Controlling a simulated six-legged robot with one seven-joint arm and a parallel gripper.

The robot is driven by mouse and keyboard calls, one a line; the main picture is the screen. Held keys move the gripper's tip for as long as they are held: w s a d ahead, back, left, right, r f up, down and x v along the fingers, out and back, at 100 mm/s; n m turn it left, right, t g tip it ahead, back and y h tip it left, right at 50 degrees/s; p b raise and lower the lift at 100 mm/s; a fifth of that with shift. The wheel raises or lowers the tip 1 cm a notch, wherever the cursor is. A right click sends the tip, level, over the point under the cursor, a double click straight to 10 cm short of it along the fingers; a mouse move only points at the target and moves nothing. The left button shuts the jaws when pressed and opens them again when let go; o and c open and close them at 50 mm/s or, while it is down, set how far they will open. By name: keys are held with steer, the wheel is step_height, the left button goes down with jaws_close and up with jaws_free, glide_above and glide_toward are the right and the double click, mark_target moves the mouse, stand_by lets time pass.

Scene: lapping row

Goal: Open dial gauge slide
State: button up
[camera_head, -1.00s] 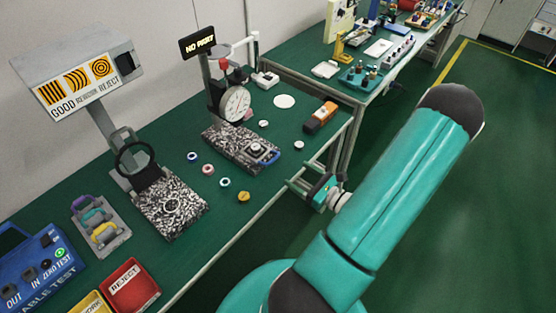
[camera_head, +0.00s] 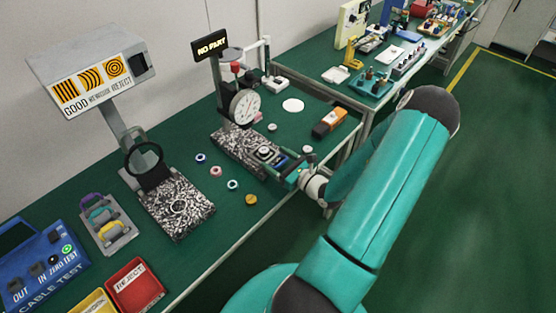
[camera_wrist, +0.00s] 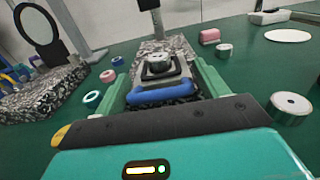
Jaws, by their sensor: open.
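The dial gauge (camera_head: 244,106) stands on a black post over a speckled granite base (camera_head: 234,145). Its slide (camera_head: 265,153) lies on the base and carries a round metal part, also seen in the wrist view (camera_wrist: 160,62). The slide's blue handle (camera_wrist: 161,93) faces me and lies between my fingers in the wrist view. My gripper (camera_head: 285,171) is open at the slide's front end, one green finger on each side of the handle. I cannot tell whether a finger touches it. My gripper partly hides the handle in the head view.
A sign reading NO PART (camera_head: 212,45) stands above the gauge. Small rings (camera_head: 215,171) lie left of my gripper. An orange-and-black block (camera_head: 330,122) and a white disc (camera_head: 293,105) lie behind it. A second granite base (camera_head: 180,222) stands at left.

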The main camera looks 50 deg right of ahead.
steer(key=shift+c, duration=0.4)
steer(key=c, duration=1)
steer(key=shift+s+d, duration=0.15)
steer(key=shift+s, duration=0.75)
steer(key=o, duration=1.1)
steer(key=shift+s, duration=0.1)
steer(key=s, duration=1.3)
steer(key=shift+s+d, duration=0.1)
steer(key=shift+s, duration=0.15)
